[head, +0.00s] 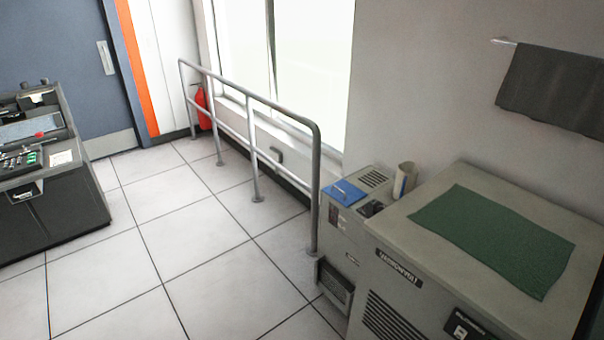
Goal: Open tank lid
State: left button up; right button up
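I cannot make out a tank lid for certain. A large beige-grey cabinet (400,225) stands at the lower right, with a flat top, a dark name plate and a vent grille on its front. A green cloth (495,236) lies flat on its top. A narrower grey unit (343,226) stands beside it on the left, with a vent and a dark panel on top. Neither of my grippers is in view.
A blue item (344,192) and a pale cup-like container (405,179) are on the narrow unit. A metal railing (253,150) runs along the window. A control console (50,215) stands left. A dark towel (553,90) hangs right. The tiled floor (185,245) between is clear.

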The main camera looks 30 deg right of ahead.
aim_at(345, 194)
jog(key=i+j+z, duration=0.1)
jog(key=i, duration=0.55)
jog(key=i+j, duration=0.1)
jog(key=i, duration=0.6)
jog(key=i+l+z, duration=0.1)
jog(key=i+z, duration=0.2)
jog(key=z, duration=0.15)
jog(key=i+z, duration=0.55)
jog(key=z, duration=0.3)
jog(key=i+z, duration=0.65)
jog(key=i+j, duration=0.05)
jog(key=i, duration=0.05)
